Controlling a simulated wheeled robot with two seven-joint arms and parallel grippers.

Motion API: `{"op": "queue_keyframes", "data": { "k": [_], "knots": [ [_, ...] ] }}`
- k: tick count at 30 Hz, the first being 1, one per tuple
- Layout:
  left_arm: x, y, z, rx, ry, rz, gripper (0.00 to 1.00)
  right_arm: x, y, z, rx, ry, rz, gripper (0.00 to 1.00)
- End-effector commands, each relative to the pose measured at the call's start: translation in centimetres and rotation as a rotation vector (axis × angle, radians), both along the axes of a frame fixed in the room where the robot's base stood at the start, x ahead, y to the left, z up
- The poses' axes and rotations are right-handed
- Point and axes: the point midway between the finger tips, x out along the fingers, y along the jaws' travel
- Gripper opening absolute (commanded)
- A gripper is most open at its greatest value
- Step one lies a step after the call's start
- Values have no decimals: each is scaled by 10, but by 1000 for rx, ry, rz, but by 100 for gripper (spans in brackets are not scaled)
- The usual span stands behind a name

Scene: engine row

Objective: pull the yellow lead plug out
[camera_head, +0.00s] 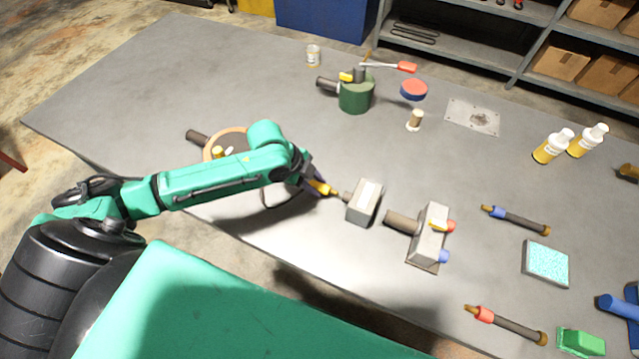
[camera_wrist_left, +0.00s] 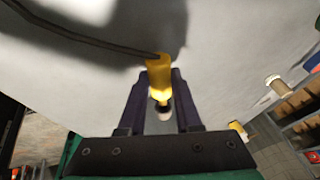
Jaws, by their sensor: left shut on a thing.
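The yellow lead plug (camera_head: 325,188) is between the fingers of my left gripper (camera_head: 318,184), which is shut on it. In the left wrist view the yellow plug (camera_wrist_left: 159,72) sits between the dark fingers (camera_wrist_left: 157,84), with its black lead (camera_wrist_left: 85,32) running to the upper left. In the head view the plug points at the short stub on the left side of a grey box (camera_head: 364,202). I cannot tell whether the plug's tip touches the stub or stands apart from it. My right gripper is not in view.
A grey block with red and blue ends (camera_head: 429,236) stands right of the box. A green pot (camera_head: 356,95) stands behind. A round wooden-topped thing (camera_head: 228,141) is partly hidden behind my left arm. The tabletop (camera_head: 140,95) is bare at the far left.

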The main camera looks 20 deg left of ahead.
Motion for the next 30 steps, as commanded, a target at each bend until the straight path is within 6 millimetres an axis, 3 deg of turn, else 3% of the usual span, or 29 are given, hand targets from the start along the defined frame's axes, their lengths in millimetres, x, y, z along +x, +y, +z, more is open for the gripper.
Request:
{"op": "queue_keyframes", "data": {
  "k": [14, 25, 30],
  "knots": [
    [0, 5, 0, 1, -1, 2, 0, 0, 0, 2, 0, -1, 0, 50],
    [2, 25, 1, 1, 0, 1, 0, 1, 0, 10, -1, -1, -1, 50],
    [2, 25, 14, 1, -1, 1, 0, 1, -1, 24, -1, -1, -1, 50]
  ]
}}
